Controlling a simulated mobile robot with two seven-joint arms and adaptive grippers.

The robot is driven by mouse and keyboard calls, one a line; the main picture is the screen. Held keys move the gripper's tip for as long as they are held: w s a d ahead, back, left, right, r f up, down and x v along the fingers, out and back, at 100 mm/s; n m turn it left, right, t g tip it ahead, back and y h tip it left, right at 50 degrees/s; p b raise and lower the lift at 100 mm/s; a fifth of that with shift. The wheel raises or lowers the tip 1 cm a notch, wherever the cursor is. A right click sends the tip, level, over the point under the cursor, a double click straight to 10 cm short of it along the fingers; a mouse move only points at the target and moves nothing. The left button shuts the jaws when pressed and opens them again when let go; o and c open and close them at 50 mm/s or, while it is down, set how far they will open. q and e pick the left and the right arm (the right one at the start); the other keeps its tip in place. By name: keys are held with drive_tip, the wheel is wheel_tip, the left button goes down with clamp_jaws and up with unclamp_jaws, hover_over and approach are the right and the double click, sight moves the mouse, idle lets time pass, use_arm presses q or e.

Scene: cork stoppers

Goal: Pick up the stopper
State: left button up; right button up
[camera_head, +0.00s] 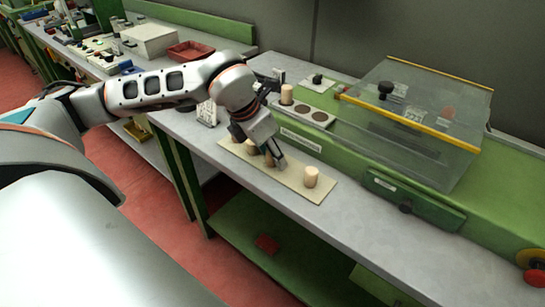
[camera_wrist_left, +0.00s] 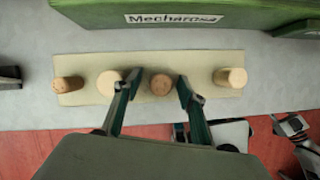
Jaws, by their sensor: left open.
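Several pale cork stoppers stand in a row on a beige mat (camera_head: 325,185). One stopper (camera_head: 311,177) is clear of my gripper at the right end in the head view. In the left wrist view, a browner stopper (camera_wrist_left: 160,85) appears between the two fingers of my left gripper (camera_wrist_left: 157,82), with a gap on each side. A lighter, wider stopper (camera_wrist_left: 107,83) is close beside the left finger. A stopper (camera_wrist_left: 67,84) stands at the far left, and another (camera_wrist_left: 231,77) at the right. My left gripper is open above the mat.
A green fixture with a label (camera_head: 300,140) runs behind the mat, carrying a plate with round holes (camera_head: 310,114) and another cork. A clear cover with yellow edges (camera_head: 420,110) stands behind right. The grey bench top (camera_head: 370,225) is clear to the right.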

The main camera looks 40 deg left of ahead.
use_arm(q)
drive_tip(key=c, duration=0.8)
